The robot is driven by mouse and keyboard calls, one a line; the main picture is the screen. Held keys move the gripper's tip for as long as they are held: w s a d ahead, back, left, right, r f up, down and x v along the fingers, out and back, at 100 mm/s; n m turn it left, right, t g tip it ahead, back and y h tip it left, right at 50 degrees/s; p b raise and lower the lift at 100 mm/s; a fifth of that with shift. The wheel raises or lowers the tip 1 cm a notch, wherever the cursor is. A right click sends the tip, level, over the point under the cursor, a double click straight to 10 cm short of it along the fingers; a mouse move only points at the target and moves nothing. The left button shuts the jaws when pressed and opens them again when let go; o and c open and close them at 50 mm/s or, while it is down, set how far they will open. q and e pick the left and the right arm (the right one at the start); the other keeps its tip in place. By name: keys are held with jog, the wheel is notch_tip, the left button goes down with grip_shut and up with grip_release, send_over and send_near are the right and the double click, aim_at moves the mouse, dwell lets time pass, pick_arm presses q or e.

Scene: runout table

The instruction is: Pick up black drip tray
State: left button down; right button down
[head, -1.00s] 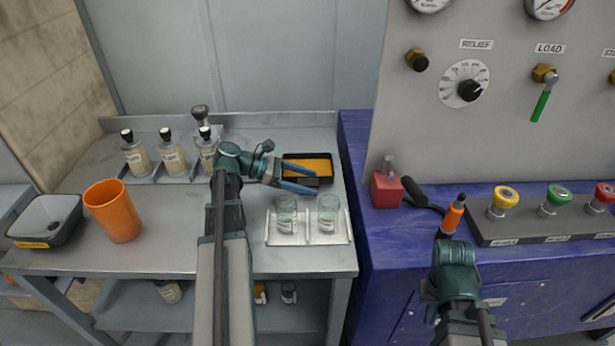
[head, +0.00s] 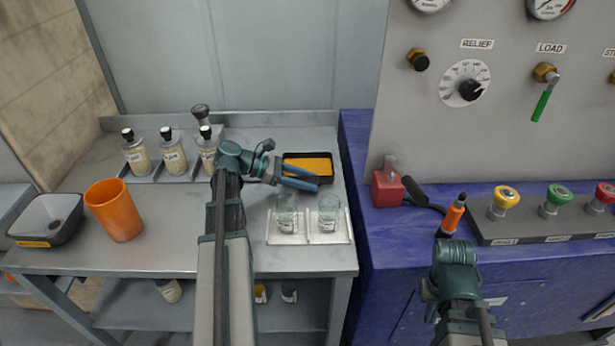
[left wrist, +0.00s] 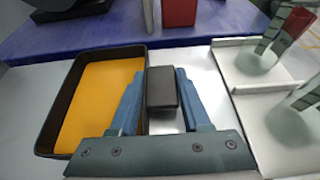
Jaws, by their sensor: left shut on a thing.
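The black drip tray (head: 332,163) is a shallow rectangular pan with an orange-yellow inside. It is at the back right of the grey bench in the head view, and at the left of the left wrist view (left wrist: 60,105). My left gripper (head: 317,181) reaches over from the left at its near side. In the left wrist view the fingers (left wrist: 160,92) are closed around a small black block at the tray's edge, seemingly its handle. I cannot tell whether the tray is lifted. My right arm shows at the lower right; its fingers are hidden.
A metal holder (head: 308,240) with two glass beakers stands close in front of the tray. Labelled bottles (head: 172,157) stand at the back left. An orange cup (head: 115,212) and a grey bin (head: 47,218) are further left. The blue bench (head: 357,150) borders the right.

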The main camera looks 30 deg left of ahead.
notch_tip(320, 180, up, 10)
jog(key=p, duration=0.9)
jog(key=shift+p, duration=0.4)
